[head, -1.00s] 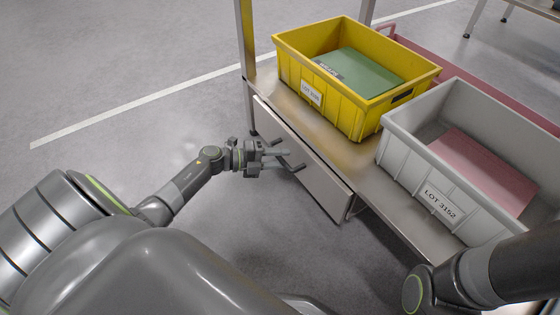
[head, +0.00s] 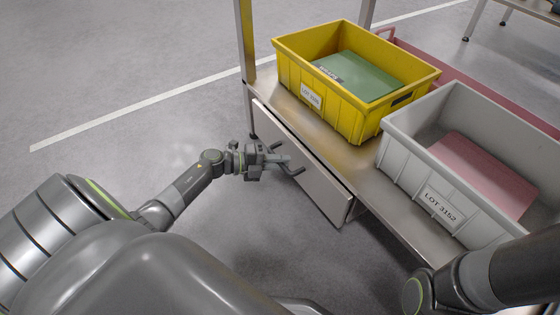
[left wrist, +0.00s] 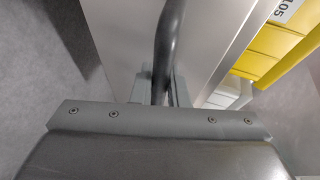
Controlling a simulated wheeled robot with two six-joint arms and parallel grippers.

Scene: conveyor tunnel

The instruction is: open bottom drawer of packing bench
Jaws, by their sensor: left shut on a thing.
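The packing bench (head: 366,178) stands at the right in the head view. A pale grey drawer front (head: 322,187) sits below its top's near edge, with no drawer inside showing. A dark bar handle (head: 298,171) stands out from this front. My left gripper (head: 281,163) is at the handle, shut on it. In the left wrist view the dark handle (left wrist: 170,35) runs between the two fingers (left wrist: 161,88), with the pale drawer front (left wrist: 205,40) behind it. Any drawer below is hidden. Of my right arm only a link shows at the lower right; its gripper is out of view.
A yellow bin (head: 330,107) with a green item and a grey bin (head: 405,162) with a reddish item stand on the bench top. A bench leg (head: 245,45) rises at the far corner. The floor (head: 130,150) left of the bench is clear.

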